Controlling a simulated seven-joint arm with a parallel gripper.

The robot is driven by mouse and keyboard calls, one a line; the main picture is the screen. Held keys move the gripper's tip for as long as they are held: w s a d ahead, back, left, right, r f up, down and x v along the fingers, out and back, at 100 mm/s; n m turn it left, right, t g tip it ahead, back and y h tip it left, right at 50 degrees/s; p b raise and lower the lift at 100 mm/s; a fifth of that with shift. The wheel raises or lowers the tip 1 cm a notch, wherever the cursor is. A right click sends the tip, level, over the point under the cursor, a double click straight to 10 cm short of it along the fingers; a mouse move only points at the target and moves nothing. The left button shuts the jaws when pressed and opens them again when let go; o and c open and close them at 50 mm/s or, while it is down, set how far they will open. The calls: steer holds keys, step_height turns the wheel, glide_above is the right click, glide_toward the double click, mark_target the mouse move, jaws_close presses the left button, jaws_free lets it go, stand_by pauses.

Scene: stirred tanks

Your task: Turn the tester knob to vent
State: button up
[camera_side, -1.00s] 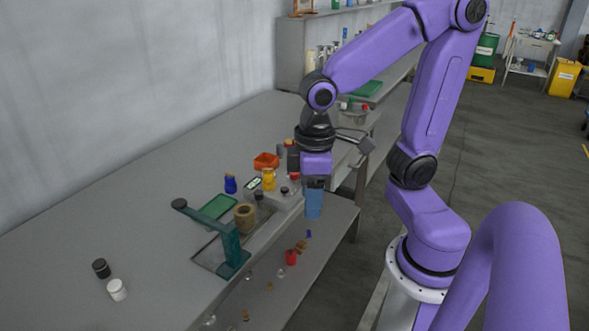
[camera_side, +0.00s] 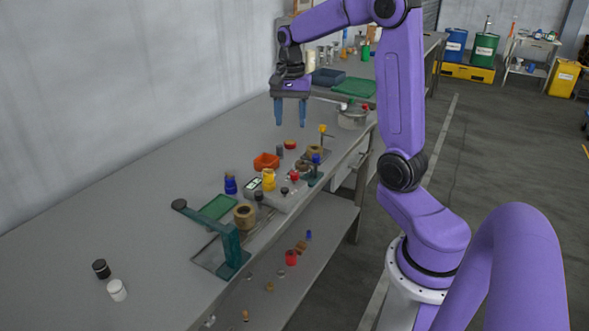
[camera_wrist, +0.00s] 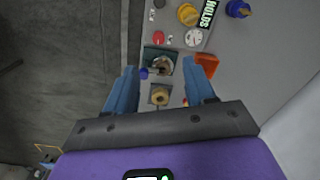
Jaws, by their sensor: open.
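The tester (camera_side: 284,199) is a grey box near the bench's front edge, with a yellow knob (camera_side: 268,180), a small display (camera_side: 253,184) and a red button (camera_side: 294,176). In the wrist view its panel (camera_wrist: 172,26) is at the top, with the yellow knob (camera_wrist: 187,14), a round gauge (camera_wrist: 194,37), the red button (camera_wrist: 158,38) and a display (camera_wrist: 208,13) reading "HOLDS". My gripper (camera_side: 290,123) is open and empty, raised above the bench beyond the tester, apart from the knob. Its fingers also show in the wrist view (camera_wrist: 160,66). Any knob position marks are too small to read.
An orange tray (camera_side: 266,161) and a small green fixture (camera_side: 314,178) stand between tester and gripper. A blue bottle (camera_side: 230,185) is left of the tester. A green press-like stand (camera_side: 231,245) is nearer. A pot (camera_side: 353,117) stands at the right edge. The left bench is mostly clear.

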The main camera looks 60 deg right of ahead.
steer(key=d+m, duration=0.1)
steer(key=d, duration=0.1)
glide_toward(295, 173)
step_height(295, 173, down, 8)
steer(key=shift+w+f, duration=0.1)
steer(key=shift+f, duration=0.15)
stand_by(0.4)
jaws_close()
